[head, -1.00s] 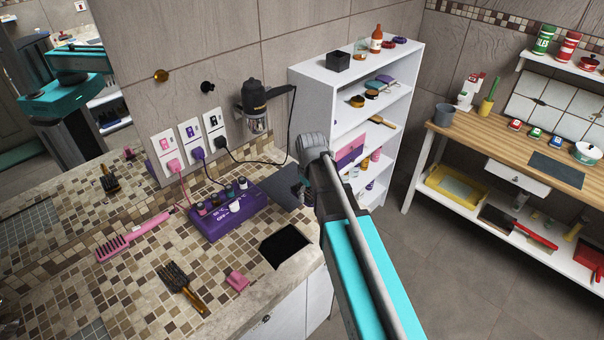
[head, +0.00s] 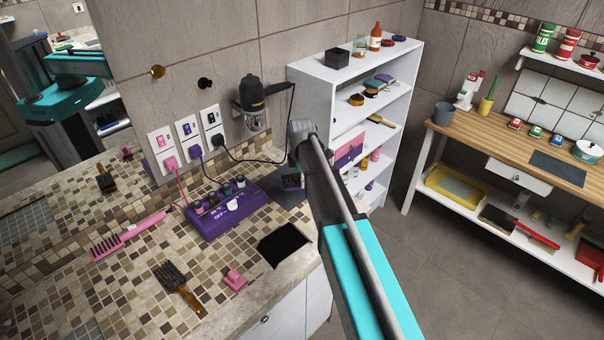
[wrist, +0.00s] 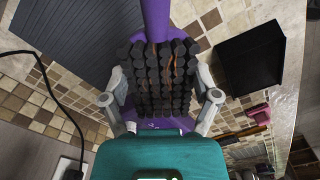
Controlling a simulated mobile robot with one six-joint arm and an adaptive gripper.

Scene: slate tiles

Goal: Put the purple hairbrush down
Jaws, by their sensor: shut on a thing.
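The purple hairbrush (wrist: 156,20) is between the fingers of my gripper (wrist: 160,88) in the wrist view. Its dark bristles (wrist: 160,75) face the camera and its handle runs up out of the picture. The slatted mat (wrist: 80,35) also shows at upper left in the wrist view. I cannot tell whether the brush touches it. My arm hides most of the gripper in the head view.
A white shelf (head: 312,95) stands behind.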

